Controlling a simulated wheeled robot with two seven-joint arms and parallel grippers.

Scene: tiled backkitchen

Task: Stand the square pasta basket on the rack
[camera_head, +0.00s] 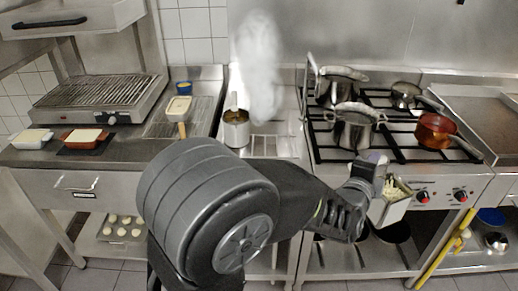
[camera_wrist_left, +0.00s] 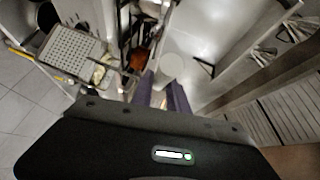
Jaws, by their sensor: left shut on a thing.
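The square metal pasta basket (camera_head: 396,212) hangs in front of the stove's control panel, with pale pasta in it. In the left wrist view its perforated side (camera_wrist_left: 75,50) shows at the upper left, with some pasta at its mouth. My left gripper (camera_head: 376,172) is shut on the basket, at its upper left in the head view; its purple fingers (camera_wrist_left: 164,94) show in the wrist view. The exact grip on the handle is unclear. A slatted rack (camera_head: 205,116) appears to lie on the left counter, apart from the basket. My right gripper is not in view.
Tall pots (camera_head: 354,130) and a red-brown pan (camera_head: 436,131) stand on the burners behind the basket. A metal pot (camera_head: 236,130) stands by the steam. A yellow handle (camera_head: 447,246) leans at the lower right.

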